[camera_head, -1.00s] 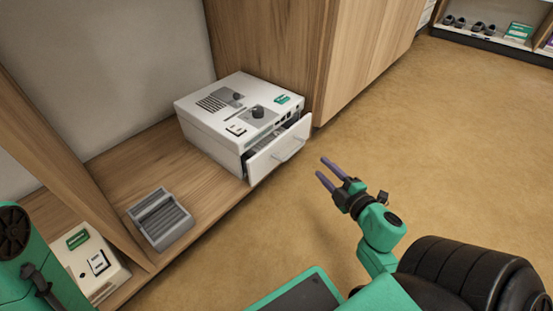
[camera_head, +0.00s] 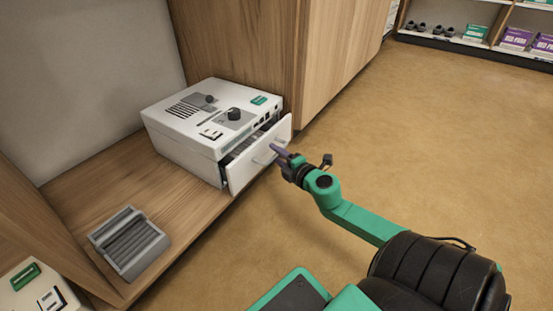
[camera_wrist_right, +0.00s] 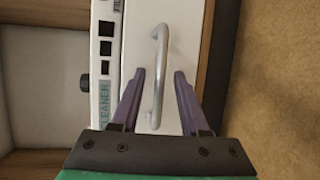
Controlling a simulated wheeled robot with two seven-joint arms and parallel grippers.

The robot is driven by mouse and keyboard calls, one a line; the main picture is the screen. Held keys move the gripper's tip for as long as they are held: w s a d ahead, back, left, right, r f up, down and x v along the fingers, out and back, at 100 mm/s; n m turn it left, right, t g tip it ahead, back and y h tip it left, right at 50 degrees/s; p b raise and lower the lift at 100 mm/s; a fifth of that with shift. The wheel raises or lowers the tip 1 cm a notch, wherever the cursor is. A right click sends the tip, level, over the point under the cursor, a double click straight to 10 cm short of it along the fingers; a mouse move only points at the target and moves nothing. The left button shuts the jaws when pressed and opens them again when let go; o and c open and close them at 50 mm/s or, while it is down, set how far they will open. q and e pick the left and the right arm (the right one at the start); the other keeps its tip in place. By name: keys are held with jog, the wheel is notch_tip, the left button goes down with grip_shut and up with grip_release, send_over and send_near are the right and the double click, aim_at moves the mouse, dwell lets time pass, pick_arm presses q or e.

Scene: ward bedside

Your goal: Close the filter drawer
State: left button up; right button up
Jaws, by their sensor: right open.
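A white machine (camera_head: 195,122) with a dark knob and grey panels on top stands on the wooden shelf. Its filter drawer (camera_head: 248,168) is pulled part way out at the front. The drawer front also shows in the right wrist view (camera_wrist_right: 188,30), with its curved grey handle (camera_wrist_right: 158,75). My right gripper (camera_head: 280,150) is close to the drawer front at the handle. In the right wrist view its open fingers (camera_wrist_right: 159,76) are on either side of the handle, with gaps to it. My left gripper is not in view.
A grey ribbed tray (camera_head: 130,243) sits on the shelf (camera_head: 185,205) nearer to me. Another white device (camera_head: 35,290) is at the lower left. A wooden cabinet (camera_head: 335,50) stands behind the machine. The floor to the right is clear.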

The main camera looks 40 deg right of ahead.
jog(key=shift+w, duration=0.25)
grip_shut()
dwell(1.3)
